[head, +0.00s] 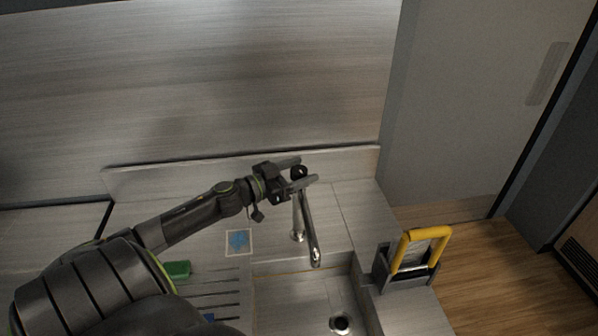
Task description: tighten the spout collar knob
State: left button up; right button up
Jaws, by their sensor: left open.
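The spout collar knob (298,171) is a small dark red-black round piece at the top of the chrome faucet. The faucet spout (312,238) angles down toward the front over the sink. My left gripper (307,171) is open, with one finger behind the knob and one in front of it. The knob sits between the fingers; I cannot tell whether either finger touches it. My right gripper does not show.
The sink basin (290,300) with a dark drain (340,324) lies in front of the faucet. A grey caddy with a yellow handle (423,237) stands at right. A green item (177,269) and a blue-patterned tile (238,241) lie on the left. A metal wall rises behind.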

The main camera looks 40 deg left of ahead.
pick_arm(q)
jog(key=c, duration=1)
jog(key=shift+f+m+g+h+b, duration=0.15)
jog(key=shift+m+g+h+b, duration=0.25)
jog(key=shift+m+h+b, duration=0.4)
jog(key=m+g+h+b, duration=0.9)
jog(key=g+h+b, duration=0.1)
jog(key=b, duration=0.4)
jog(key=shift+w, duration=0.1)
jog(key=m+g+h+b, duration=0.1)
jog(key=m+g+b, duration=0.1)
jog(key=g, duration=0.1)
jog(key=shift+g, duration=0.4)
jog(key=shift+r+m+g+b, duration=0.2)
jog(key=shift+m+g+b, duration=0.35)
jog(key=shift+m+g, duration=0.85)
jog(key=shift+g, duration=0.3)
jog(key=o, duration=1)
